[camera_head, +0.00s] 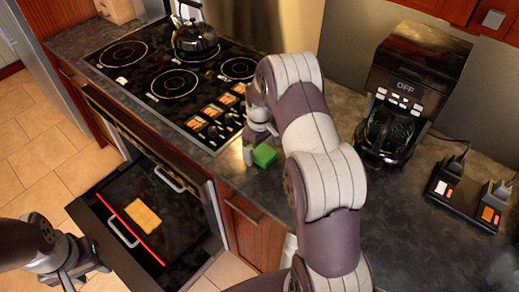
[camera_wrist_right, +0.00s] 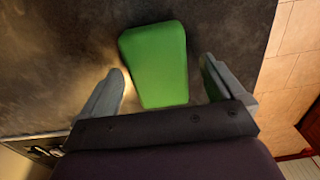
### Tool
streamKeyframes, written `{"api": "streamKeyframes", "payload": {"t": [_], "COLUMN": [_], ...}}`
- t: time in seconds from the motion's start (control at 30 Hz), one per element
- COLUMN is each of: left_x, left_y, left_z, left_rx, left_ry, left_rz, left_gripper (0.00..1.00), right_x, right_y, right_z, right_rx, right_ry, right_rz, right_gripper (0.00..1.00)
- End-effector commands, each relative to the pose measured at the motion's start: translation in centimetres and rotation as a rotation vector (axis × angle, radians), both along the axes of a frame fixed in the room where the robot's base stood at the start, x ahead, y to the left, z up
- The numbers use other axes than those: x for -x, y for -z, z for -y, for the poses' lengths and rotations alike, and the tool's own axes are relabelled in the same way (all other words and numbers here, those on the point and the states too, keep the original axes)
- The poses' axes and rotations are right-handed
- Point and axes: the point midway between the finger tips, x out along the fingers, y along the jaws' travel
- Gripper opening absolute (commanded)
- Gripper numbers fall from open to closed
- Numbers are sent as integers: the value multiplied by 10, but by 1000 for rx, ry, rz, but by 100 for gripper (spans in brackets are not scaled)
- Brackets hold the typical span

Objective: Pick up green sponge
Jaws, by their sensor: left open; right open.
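The green sponge (camera_head: 264,156) lies on the dark countertop beside the stove, partly hidden by my right arm in the head view. In the right wrist view the sponge (camera_wrist_right: 155,62) lies ahead of and partly between the two fingers of my right gripper (camera_wrist_right: 160,85). That gripper is open, with a gap on each side of the sponge. In the head view my right gripper (camera_head: 251,143) is just above the counter at the sponge's left. My left gripper (camera_head: 88,270) is open and empty at the lower left, near the open drawer.
The open drawer (camera_head: 181,242) below the counter holds a yellow slab (camera_head: 143,217). A kettle (camera_head: 195,37) stands on the stove (camera_head: 150,85). A coffee maker (camera_head: 412,85) and a black device with switches (camera_head: 465,193) stand to the right. The counter (camera_head: 430,245) at the lower right is clear.

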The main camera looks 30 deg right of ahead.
Motion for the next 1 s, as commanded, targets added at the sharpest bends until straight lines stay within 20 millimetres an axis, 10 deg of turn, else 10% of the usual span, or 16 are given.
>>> {"api": "streamKeyframes", "payload": {"t": [0.27,0.47,1.0], "left_x": [0,0,0], "left_y": [-1,-1,9], "left_z": [0,0,0], "left_rx": [0,0,0], "left_ry": [0,0,0], "left_rz": [-1,-1,-1], "left_gripper": [46,46,46], "right_x": [0,0,-1], "right_y": [10,9,-16], "right_z": [0,0,0], "right_rx": [1,0,1], "right_ry": [0,0,0], "right_rz": [1,2,6], "right_gripper": [96,41,41]}}
